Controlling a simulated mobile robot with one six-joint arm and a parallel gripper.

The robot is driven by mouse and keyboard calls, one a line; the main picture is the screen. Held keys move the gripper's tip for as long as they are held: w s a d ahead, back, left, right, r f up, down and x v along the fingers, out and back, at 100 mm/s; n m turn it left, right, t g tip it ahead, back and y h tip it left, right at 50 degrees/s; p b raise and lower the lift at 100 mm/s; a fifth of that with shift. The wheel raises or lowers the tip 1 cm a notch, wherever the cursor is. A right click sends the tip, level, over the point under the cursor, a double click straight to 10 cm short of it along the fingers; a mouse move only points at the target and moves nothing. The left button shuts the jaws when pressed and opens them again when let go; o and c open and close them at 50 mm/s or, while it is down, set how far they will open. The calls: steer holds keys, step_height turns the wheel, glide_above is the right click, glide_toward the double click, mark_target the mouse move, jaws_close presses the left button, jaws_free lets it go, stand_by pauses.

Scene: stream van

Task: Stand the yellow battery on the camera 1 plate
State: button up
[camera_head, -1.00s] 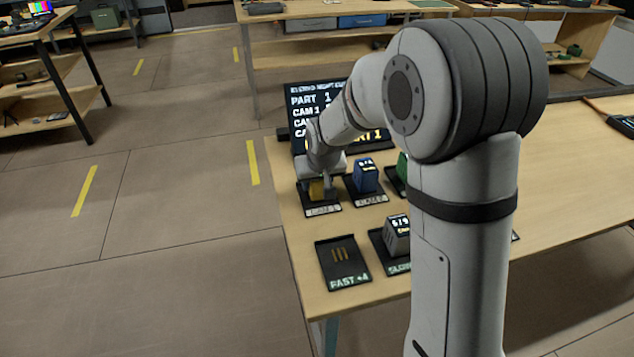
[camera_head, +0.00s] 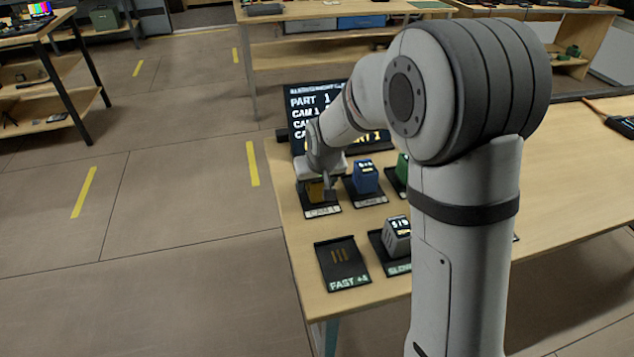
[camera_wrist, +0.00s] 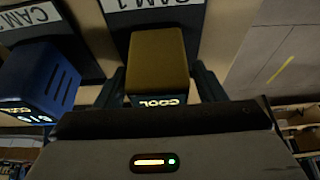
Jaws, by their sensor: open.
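The yellow battery (camera_wrist: 158,55) stands on the camera 1 plate (camera_wrist: 198,25), a dark plate with a white CAM 1 label, in the wrist view. In the head view the battery (camera_head: 316,190) shows partly under my gripper, on the camera 1 plate (camera_head: 334,211) at the table's left edge. My gripper (camera_wrist: 165,88) is open, its dark fingers on either side of the battery's near end. I cannot tell whether they touch it. In the head view my gripper (camera_head: 327,188) partly hides the battery.
A blue battery (camera_head: 366,177) stands on the plate to the right, with a green one (camera_head: 402,168) beyond. A grey battery (camera_head: 397,236) stands on the SLOW plate. The FAST plate (camera_head: 342,264) is empty. A black screen (camera_head: 312,100) stands behind.

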steer(key=v, duration=1.2)
steer(key=s+d+m+g, duration=0.1)
steer(key=s+d, duration=0.6)
steer(key=s, duration=0.4)
steer(key=s+d+m+g+h, duration=0.1)
steer(key=s+d+m, duration=0.1)
steer(key=s+d, duration=0.6)
steer(key=s+f, duration=0.1)
steer(key=s, duration=0.2)
steer(key=shift+d+p, duration=0.2)
steer(key=shift+p, duration=0.2)
steer(key=shift+r, duration=0.1)
